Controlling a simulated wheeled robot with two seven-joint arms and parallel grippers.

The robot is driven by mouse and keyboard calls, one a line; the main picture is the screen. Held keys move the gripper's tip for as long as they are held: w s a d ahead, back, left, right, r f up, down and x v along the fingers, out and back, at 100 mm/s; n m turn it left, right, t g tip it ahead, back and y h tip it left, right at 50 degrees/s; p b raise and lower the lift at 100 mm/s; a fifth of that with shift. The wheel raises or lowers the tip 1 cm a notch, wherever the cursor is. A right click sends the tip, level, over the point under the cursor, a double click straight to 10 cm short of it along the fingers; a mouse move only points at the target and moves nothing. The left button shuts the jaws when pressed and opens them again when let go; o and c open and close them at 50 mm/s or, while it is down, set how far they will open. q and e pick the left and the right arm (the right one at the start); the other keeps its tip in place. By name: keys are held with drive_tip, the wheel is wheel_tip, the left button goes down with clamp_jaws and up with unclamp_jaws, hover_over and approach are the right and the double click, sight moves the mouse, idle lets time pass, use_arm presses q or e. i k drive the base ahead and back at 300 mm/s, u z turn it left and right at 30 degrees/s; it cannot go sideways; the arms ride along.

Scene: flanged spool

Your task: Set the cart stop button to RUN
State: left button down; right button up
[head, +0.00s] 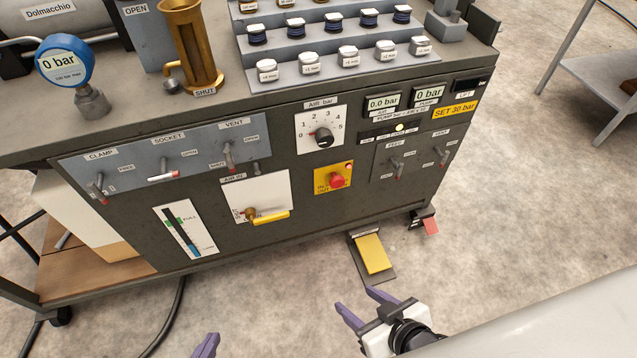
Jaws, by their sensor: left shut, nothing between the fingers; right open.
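The cart stop button (337,181) is a red mushroom knob on a yellow plate (322,175) on the cart's front panel. The plate's lettering is partly hidden by the knob and too small to read in full. I cannot tell whether the knob is pressed in or out. My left gripper (207,343) shows only as purple fingers at the bottom edge, shut and empty, well below and left of the button. My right gripper (356,299) is open and empty over the floor, below the button and apart from it.
The cart front (135,220) carries levers, an AIR bar dial (323,138) left above the button, and a yellow-handled AIR IN valve (268,217) to its left. A yellow pedal (372,254) stands on the floor. Space directly before the button is clear.

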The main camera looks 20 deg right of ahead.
sight(336, 182)
drive_tip(key=k, duration=1.25)
drive_tip(key=u, duration=0.6)
drive_tip(key=i, duration=1.65)
drive_tip(key=z, duration=0.65)
